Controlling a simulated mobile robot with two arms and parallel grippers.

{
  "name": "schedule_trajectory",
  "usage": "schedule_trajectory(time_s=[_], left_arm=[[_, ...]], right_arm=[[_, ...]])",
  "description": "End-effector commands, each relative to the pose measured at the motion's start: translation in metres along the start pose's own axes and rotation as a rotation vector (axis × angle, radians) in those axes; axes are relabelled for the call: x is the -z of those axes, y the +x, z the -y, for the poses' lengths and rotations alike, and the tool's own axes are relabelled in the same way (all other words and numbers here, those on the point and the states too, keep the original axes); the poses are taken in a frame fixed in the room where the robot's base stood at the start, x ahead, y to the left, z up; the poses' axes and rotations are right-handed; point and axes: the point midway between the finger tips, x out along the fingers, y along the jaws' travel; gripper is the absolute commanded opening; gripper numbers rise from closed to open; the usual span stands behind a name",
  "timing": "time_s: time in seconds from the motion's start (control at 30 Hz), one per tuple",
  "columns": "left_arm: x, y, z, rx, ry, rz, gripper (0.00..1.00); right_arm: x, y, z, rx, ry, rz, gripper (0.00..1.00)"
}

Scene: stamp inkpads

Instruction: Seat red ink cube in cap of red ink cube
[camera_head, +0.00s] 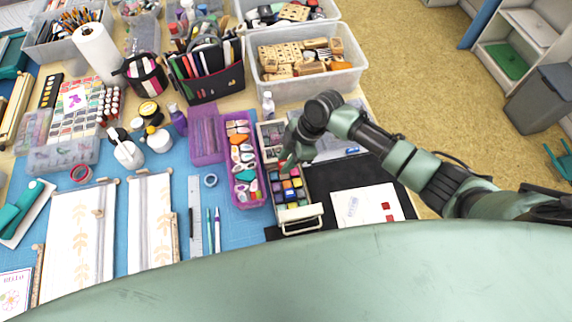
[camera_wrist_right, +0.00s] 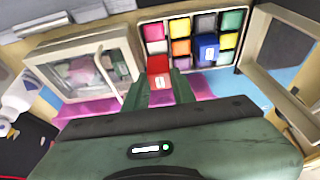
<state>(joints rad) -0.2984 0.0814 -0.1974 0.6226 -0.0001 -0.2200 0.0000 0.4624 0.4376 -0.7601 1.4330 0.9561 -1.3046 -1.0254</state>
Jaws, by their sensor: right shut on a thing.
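My right gripper (camera_head: 286,160) is over the upper part of the ink cube tray (camera_head: 312,220). In the right wrist view the gripper (camera_wrist_right: 159,84) is shut on a red ink cube (camera_wrist_right: 158,66), which has a white label on its near face. The held cube is beside the tray's near left corner in that view. I cannot tell whether the cube touches anything below it. Two small red squares (camera_head: 389,218) show on the white paper; I cannot tell whether either is the cap. My left gripper is not in view.
The tray holds several coloured cubes; a blue one (camera_wrist_right: 207,46) stands higher than its neighbours. A clear-lidded box (camera_wrist_right: 80,66) is beside the tray. A purple case (camera_head: 246,200) lies left of the tray. White paper (camera_head: 355,205) lies on the black mat (camera_head: 345,178).

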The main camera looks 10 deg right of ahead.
Motion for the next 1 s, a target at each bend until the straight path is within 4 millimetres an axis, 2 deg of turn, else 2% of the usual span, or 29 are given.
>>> schedule_trajectory(time_s=[0.1,0.23,0.7,0.73,0.8,1.0], left_arm=[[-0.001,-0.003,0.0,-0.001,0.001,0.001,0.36],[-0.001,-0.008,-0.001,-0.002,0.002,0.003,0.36],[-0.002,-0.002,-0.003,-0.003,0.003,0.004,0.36],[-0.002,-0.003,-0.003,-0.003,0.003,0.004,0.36],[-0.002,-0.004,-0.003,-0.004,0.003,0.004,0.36],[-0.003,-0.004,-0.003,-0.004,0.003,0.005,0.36]], right_arm=[[-0.007,0.019,0.002,0.005,0.003,0.001,0.0],[-0.012,0.029,0.001,0.003,0.001,0.001,0.0],[-0.016,0.038,0.001,0.001,0.0,0.001,0.0],[-0.015,0.037,0.001,0.001,0.0,0.001,0.31],[-0.015,0.037,0.001,0.001,0.0,0.001,0.47],[-0.015,0.036,0.0,-0.001,0.0,0.001,0.47]])
